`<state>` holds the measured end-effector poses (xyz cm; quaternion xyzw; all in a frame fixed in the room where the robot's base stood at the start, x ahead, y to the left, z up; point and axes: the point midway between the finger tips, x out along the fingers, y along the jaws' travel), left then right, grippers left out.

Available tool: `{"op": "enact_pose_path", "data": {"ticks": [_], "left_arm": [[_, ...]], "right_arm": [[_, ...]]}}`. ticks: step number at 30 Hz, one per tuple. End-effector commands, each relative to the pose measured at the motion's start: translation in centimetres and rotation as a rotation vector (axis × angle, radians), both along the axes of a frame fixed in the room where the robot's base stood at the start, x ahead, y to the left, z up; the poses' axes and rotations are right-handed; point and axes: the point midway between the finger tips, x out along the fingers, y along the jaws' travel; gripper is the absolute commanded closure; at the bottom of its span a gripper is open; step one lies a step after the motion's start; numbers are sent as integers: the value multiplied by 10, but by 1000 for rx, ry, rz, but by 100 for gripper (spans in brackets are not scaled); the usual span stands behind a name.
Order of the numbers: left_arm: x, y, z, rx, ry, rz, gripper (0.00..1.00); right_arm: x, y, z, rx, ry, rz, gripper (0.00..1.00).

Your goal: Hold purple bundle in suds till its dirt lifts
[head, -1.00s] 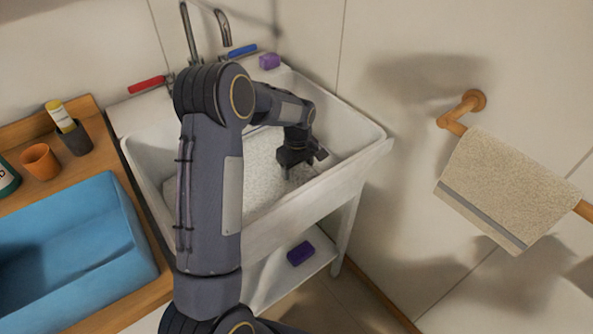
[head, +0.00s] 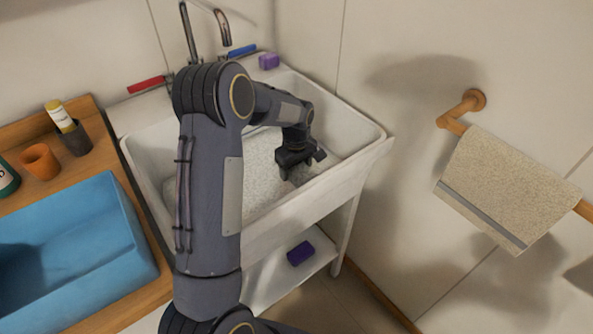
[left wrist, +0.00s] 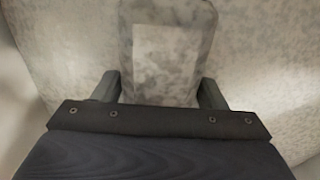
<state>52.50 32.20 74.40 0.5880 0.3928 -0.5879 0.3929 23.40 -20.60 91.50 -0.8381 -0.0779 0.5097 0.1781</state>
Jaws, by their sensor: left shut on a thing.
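My left gripper (head: 286,172) reaches down into the white sink (head: 345,158), low over the pale speckled suds (head: 262,165). In the left wrist view its two fingers (left wrist: 160,88) are closed on the sides of a pale grey, mottled bundle (left wrist: 165,50) with a lighter square patch. No purple shows on this bundle, and its lower end is hidden by the gripper. In the head view the arm and gripper hide it. I cannot tell how deep it sits in the suds. My right gripper is not in view.
Purple blocks lie on the sink's back ledge (head: 269,61) and the shelf below (head: 300,253). Taps with red (head: 146,85) and blue (head: 243,50) handles stand behind. A blue tub (head: 125,235) is at left, a towel (head: 508,188) at right. The sink's front wall is close to my gripper.

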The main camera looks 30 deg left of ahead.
Motion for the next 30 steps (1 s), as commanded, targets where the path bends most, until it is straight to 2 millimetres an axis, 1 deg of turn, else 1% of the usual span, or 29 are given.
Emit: {"op": "enact_pose_path", "data": {"ticks": [13, 30], "left_arm": [[7, -3, 1, 0, 0, 0, 53], [0, 0, 1, -1, -2, 1, 53]], "right_arm": [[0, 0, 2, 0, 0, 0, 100], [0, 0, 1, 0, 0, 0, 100]]}}
